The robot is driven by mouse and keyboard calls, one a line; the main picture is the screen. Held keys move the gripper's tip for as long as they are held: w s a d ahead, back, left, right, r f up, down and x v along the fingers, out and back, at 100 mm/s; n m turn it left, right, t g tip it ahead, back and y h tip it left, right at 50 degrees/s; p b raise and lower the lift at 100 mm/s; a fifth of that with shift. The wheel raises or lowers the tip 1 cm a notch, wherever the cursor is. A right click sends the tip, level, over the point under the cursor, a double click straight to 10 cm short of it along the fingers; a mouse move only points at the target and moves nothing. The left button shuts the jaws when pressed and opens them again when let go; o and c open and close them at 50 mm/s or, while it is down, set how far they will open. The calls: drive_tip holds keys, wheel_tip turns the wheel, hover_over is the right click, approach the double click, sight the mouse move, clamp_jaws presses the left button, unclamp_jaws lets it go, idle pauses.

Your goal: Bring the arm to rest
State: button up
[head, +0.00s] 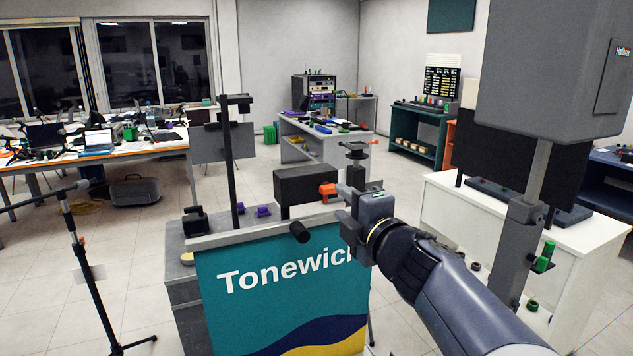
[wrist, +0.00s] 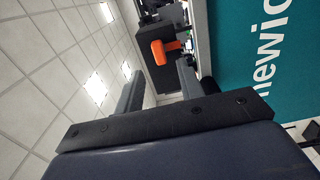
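My gripper (head: 343,206) is held out in front of the Tonewick banner counter, near its upper right corner, in the head view. In the wrist view my gripper (wrist: 156,76) has its two grey fingers apart with nothing between them. An orange piece (wrist: 165,51) shows beyond the fingers, against a dark box. The same orange piece (head: 328,190) appears just left of the fingers in the head view. Whether the fingers touch anything behind them is hard to tell.
The teal banner (head: 275,290) hangs on the counter's front. A black box (head: 300,185), purple pieces (head: 263,211) and a dark post (head: 234,165) are on the counter. A tripod stand (head: 82,260) stands left. A white counter (head: 450,215) stands right. Floor is open at left.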

sight(329, 192)
drive_tip(key=x, duration=0.7)
drive_tip(key=shift+w+a+b, duration=0.1)
drive_tip(key=shift+w+b, duration=0.2)
drive_tip(key=shift+s, duration=0.15)
